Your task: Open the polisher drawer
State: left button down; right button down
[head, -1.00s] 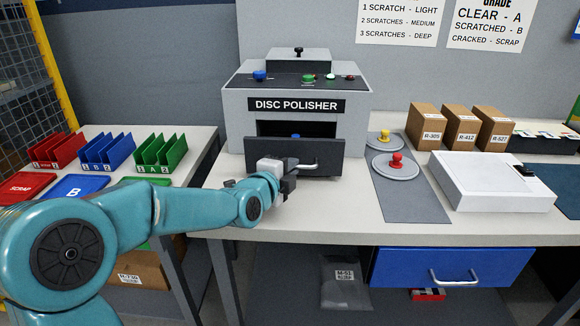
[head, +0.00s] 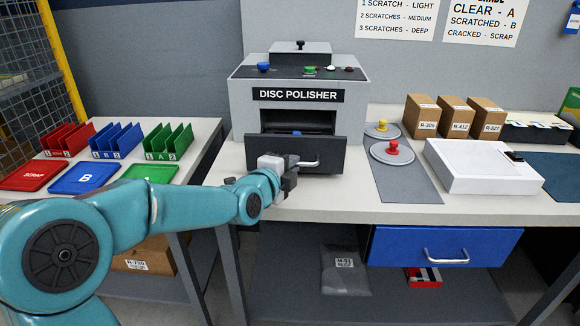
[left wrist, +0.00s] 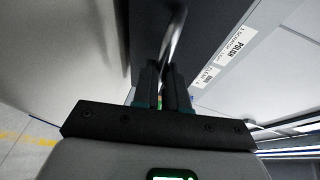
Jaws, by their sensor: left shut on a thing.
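The grey disc polisher (head: 240,105) stands on the white bench. Its dark drawer (head: 325,149) is pulled part way out at the front, and an open slot with something blue inside shows above the drawer front. A pale bar handle (head: 308,164) is on the drawer front. My left gripper (head: 290,178) is at the left part of this handle and shut on it. In the left wrist view the two dark fingers (left wrist: 163,80) close around the metal handle (left wrist: 176,38). The gripped part of the handle is hidden in the head view. My right gripper is not in view.
A grey mat (head: 412,187) with two discs, one with a red knob (head: 393,147) and one with a yellow knob, lies right of the polisher. A white box (head: 470,175) and brown boxes (head: 420,115) stand further right. A blue drawer (head: 400,250) is below the bench.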

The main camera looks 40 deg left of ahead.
pick_arm(q)
jog(key=c, duration=1.2)
grip_release()
jog(key=shift+o, duration=0.2)
jog(key=v, duration=1.6)
jog(key=shift+s, duration=0.1)
